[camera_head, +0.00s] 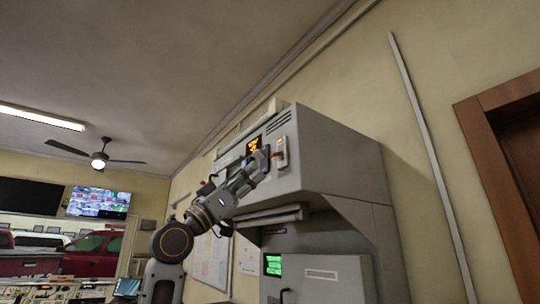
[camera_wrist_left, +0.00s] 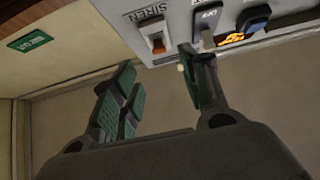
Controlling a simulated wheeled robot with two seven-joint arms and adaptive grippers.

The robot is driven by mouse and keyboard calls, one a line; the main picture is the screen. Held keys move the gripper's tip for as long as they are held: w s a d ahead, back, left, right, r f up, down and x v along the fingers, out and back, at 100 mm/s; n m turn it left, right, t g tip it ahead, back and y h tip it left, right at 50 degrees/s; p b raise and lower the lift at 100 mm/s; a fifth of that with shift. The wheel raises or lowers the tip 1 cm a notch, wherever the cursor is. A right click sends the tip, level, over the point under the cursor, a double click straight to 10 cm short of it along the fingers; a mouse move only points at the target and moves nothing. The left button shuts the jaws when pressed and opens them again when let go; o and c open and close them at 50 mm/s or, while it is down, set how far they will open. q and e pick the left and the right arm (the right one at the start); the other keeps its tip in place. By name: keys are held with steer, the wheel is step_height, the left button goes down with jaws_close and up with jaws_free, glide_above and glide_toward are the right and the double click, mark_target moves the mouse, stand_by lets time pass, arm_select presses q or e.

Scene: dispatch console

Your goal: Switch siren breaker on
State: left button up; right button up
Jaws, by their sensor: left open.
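The siren breaker (camera_wrist_left: 157,38) is a small orange-brown rocker in a pale recess under the word SIREN, at the top of the left wrist view. In the head view, a pale fixture with an orange part (camera_head: 281,153) on the panel front, just right of my gripper, may be the same breaker. My left gripper (camera_wrist_left: 157,88) is open and empty, its two green-padded fingers spread below the breaker in that view. The right finger overlaps the panel's lower edge near the neighbouring switch; contact cannot be told. In the head view my left gripper (camera_head: 262,163) is at the panel, its fingertips partly unclear.
A dark-levered switch (camera_wrist_left: 206,35), a blue switch (camera_wrist_left: 254,20) and an orange lit display (camera_wrist_left: 232,39) sit right of the breaker. The grey cabinet (camera_head: 335,155) has a ledge below the panel and a green screen (camera_head: 273,265) lower down. A wooden door (camera_head: 515,170) stands at right.

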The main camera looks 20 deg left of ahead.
mark_target(271, 156)
arm_select(q)
steer(key=p+x, duration=0.3)
steer(key=x, duration=0.6)
steer(key=shift+s+r+p, duration=0.1)
steer(key=shift+p, duration=0.25)
steer(key=shift+w+d+r, duration=0.35)
steer(key=shift+w+r, duration=0.1)
jaws_close()
